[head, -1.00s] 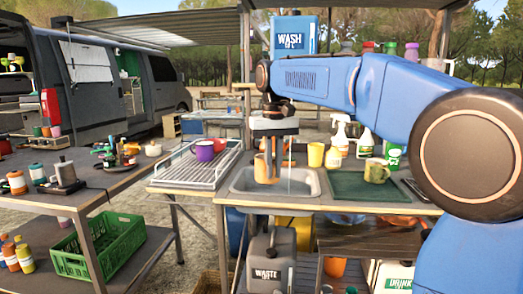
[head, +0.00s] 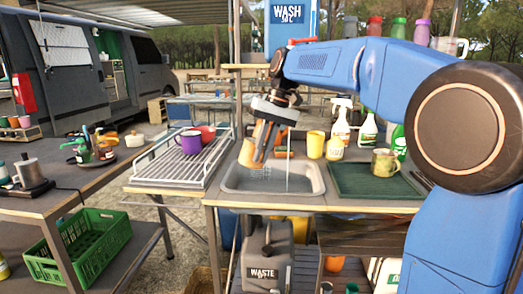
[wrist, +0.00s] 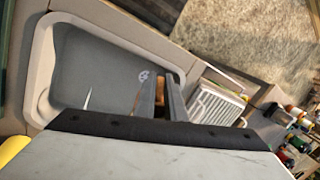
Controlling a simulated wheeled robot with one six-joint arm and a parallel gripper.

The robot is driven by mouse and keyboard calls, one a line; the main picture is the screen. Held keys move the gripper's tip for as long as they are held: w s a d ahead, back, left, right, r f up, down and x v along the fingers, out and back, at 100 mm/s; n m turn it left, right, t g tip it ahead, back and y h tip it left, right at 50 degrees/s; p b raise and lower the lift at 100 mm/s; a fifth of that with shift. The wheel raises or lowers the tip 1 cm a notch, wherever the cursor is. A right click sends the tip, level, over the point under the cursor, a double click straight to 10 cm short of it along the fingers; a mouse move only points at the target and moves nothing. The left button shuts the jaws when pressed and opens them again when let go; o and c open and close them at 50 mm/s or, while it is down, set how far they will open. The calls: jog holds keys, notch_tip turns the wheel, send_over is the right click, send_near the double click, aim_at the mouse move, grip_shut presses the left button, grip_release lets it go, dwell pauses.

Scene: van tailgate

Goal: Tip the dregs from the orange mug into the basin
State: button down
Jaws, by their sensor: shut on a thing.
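My gripper (head: 262,128) is shut on the orange mug (head: 250,153) and holds it over the left part of the sink basin (head: 318,184). The mug is tilted, its lower end leaning to the left. Its opening and contents cannot be made out. In the wrist view a small piece of the orange mug (wrist: 160,93) shows between the fingers (wrist: 162,103), above the grey basin (wrist: 95,63) and near its drain. No falling liquid from the mug is clearly visible.
A wire rack (head: 178,165) with a purple mug (head: 190,142) and a red mug stands left of the basin. Yellow cups (head: 315,145), spray bottles (head: 341,125) and a green mat (head: 375,180) with an olive mug (head: 384,162) are on the right. A thin pale upright line stands in the basin.

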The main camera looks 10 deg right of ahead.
jog(key=y, duration=0.1)
jog(key=f+y, duration=0.1)
jog(key=y, duration=0.2)
jog(key=shift+d+f+y, duration=0.15)
jog(key=shift+f+y, duration=0.15)
jog(key=shift+f, duration=0.1)
jog(key=d+y, duration=0.1)
jog(key=y, duration=0.2)
jog(key=d+y, duration=0.1)
jog(key=y, duration=0.3)
jog(key=d+f+g+y, duration=0.1)
jog(key=y, duration=0.2)
jog(key=shift+w+y, duration=0.1)
jog(key=shift+y, duration=0.3)
jog(key=shift+r, duration=0.1)
jog(key=h, duration=0.2)
jog(key=r+h, duration=0.1)
jog(key=h, duration=0.1)
jog(key=shift+r, duration=0.15)
notch_tip(320, 180, up, 4)
jog(key=h, duration=0.7)
jog(key=t+h, duration=0.1)
jog(key=h, duration=0.7)
jog(key=shift+f, duration=0.2)
jog(key=shift+d+t, duration=0.1)
jog(key=shift+t, duration=0.2)
